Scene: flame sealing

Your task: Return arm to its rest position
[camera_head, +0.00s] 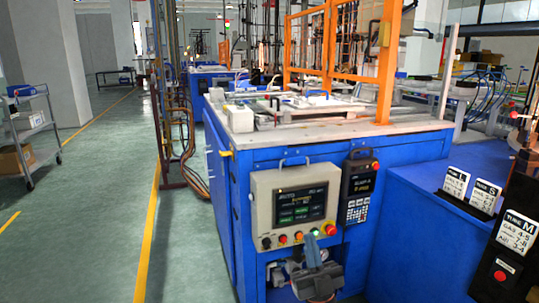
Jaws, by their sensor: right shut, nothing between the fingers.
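My right gripper (311,243) rises from the bottom of the head view, just right of the middle. Its grey fingers point up and are shut with nothing between them. They overlap the lower edge of the control panel (262,200), below its row of coloured buttons. I cannot tell whether they touch the panel. The panel has a dark screen and hangs on the front of the blue machine (222,190). My left gripper is not in view.
A black keypad unit (359,187) hangs right of the panel. An orange frame (388,60) stands on the machine's top. Labelled black boxes (512,240) stand at the right edge. A grey shelf cart (30,135) stands at the left. The green floor (90,220) between is clear.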

